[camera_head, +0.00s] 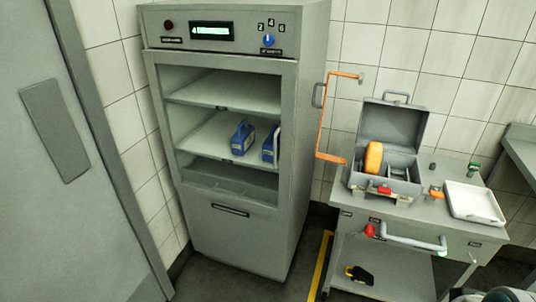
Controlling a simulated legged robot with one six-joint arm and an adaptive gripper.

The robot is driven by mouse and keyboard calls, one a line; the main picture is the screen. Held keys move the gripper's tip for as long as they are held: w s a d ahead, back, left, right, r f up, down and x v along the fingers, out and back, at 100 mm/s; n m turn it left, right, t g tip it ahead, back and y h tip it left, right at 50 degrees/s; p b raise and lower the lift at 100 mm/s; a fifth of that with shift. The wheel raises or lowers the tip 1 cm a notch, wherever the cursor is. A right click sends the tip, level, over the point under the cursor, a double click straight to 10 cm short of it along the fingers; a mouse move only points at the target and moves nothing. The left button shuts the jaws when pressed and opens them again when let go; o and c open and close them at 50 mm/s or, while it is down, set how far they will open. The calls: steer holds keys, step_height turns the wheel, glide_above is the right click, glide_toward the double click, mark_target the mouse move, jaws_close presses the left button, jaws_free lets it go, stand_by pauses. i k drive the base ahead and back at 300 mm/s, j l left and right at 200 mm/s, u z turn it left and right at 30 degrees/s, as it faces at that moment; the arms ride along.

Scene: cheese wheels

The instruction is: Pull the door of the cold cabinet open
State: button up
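The cold cabinet (235,235) is a tall grey unit standing against the tiled wall, left of centre. Its framed front door (222,62) looks shut, with shelves showing through its window. A vertical light handle (276,146) sits at the door's right edge. Two blue packs (242,138) stand on the middle shelf, the right one partly behind the handle. My gripper is not in view; only what may be a piece of my arm shows at the bottom right edge.
A grey cart (378,205) stands right of the cabinet, bearing an open grey case (392,124) with a yellow-orange item and a white tray (474,202). An orange bracket (325,122) is between them. A grey door (60,220) is at left. Floor in front of the cabinet looks clear.

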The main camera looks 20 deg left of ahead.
mark_target(289, 69)
steer(key=u, duration=0.8)
steer(key=i+l+u, duration=0.15)
steer(key=l+u, duration=0.2)
steer(key=i+l+u, duration=0.1)
steer(key=l+u, duration=0.3)
steer(key=l, duration=0.15)
steer(key=l+u, duration=0.35)
steer(key=i+l+u, duration=0.1)
steer(key=l, duration=1.05)
